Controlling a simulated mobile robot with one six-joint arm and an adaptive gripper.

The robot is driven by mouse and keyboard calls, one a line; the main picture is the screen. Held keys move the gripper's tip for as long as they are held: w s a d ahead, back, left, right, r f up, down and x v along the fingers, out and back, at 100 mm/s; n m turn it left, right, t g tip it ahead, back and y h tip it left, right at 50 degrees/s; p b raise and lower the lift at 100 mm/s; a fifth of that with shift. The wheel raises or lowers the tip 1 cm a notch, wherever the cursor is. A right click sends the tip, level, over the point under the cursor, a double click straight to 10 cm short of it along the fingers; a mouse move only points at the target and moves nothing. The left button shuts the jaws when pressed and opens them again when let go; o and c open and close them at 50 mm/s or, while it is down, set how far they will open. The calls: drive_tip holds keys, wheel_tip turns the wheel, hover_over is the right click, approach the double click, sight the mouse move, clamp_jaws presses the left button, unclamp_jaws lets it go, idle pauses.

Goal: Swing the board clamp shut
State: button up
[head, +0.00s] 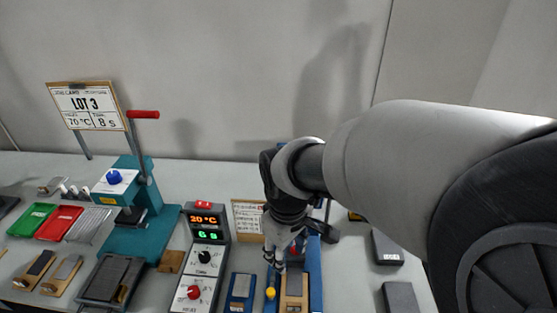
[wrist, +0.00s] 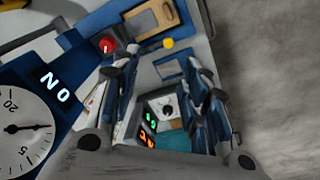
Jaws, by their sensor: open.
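My gripper (head: 284,262) points down over a blue bench device (head: 316,280), and its fingers stand apart with nothing between them; both fingers show in the wrist view (wrist: 165,85). A wooden board with a pale inset (head: 294,290) lies on the device, and it shows in the wrist view (wrist: 152,18) beyond the fingers. A yellow knob (head: 270,293) is at the board's left, apart from the fingers; the wrist view shows it (wrist: 169,43) too. I take it for the clamp's knob, but the clamp's arm and its position cannot be made out. My arm hides the device's back.
A control box (head: 205,245) with lit digits and a blue tray (head: 240,290) stand left of the device. Further left is a teal press (head: 140,215) with a red-tipped lever (head: 143,114). Dark blocks (head: 386,248) lie to the right. The wrist view shows a dial (wrist: 22,128).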

drive_tip(key=n, duration=0.2)
hover_over(271, 292)
wheel_tip(271, 292, down, 5)
drive_tip(key=shift+g, duration=0.3)
wheel_tip(271, 292, down, 18)
drive_tip(key=b, duration=0.6)
drive_tip(key=shift+r, duration=0.25)
drive_tip(key=shift+a, duration=0.1)
clamp_jaws()
